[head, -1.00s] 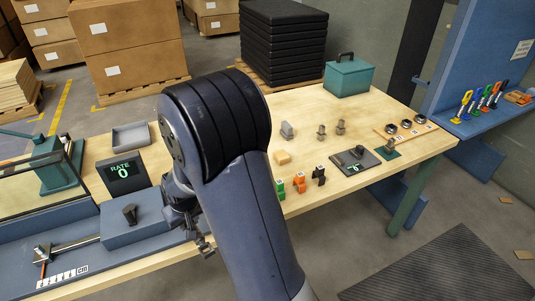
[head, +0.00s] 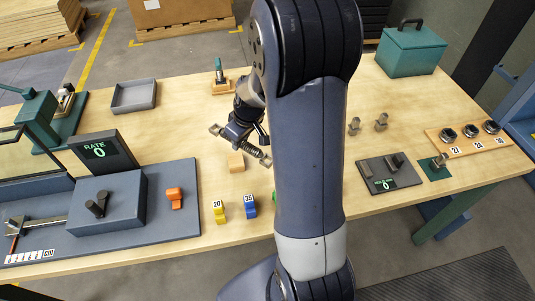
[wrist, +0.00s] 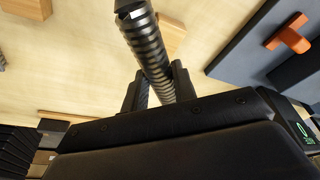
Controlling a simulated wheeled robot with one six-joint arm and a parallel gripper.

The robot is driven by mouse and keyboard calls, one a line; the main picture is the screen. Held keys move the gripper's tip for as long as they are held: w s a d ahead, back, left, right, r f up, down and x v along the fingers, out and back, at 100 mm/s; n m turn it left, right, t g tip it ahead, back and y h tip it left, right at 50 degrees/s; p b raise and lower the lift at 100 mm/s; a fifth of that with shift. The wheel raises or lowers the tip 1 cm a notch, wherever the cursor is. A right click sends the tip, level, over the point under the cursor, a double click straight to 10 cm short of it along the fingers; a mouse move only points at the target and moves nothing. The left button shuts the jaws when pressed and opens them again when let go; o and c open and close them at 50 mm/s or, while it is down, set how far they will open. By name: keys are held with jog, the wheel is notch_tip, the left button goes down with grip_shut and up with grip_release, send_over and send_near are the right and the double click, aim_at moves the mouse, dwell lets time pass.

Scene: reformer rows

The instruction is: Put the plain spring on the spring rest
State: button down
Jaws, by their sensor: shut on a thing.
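My gripper (head: 243,138) is shut around a dark coiled spring, held above the middle of the table. In the head view the spring (head: 252,150) lies slanted, with lighter ends sticking out on both sides. A small light wooden block (head: 236,164) is on the table just below it; the block (wrist: 172,36) shows beside the spring in the wrist view. I cannot tell whether this block is the spring rest.
A grey tray (head: 134,96), a wooden stand with a green-handled piece (head: 219,78) and a "RATE 0" display (head: 95,151) are around it. Yellow (head: 219,211), blue (head: 250,206) and orange (head: 175,198) pieces stand at the front. My arm hides the table right of centre.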

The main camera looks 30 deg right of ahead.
jog(key=s+d+r+n+g+y+b, duration=0.1)
jog(key=d+r+n+g+y+b, duration=0.15)
jog(key=d+n, duration=0.65)
jog(key=shift+n+t+h, duration=0.25)
jog(key=shift+n+h, duration=0.2)
jog(key=shift+n, duration=0.05)
jog(key=x, duration=0.3)
jog(key=p+x, duration=0.1)
jog(key=x, duration=0.2)
jog(key=s+d+x, duration=0.1)
jog(key=x, duration=0.2)
jog(key=shift+d+f, duration=0.15)
jog(key=shift+f, duration=0.05)
jog(key=shift+f, duration=0.2)
jog(key=c, duration=1.1)
grip_release()
jog(key=shift+r, duration=0.1)
jog(key=shift+c, duration=0.2)
jog(key=shift+r, duration=0.15)
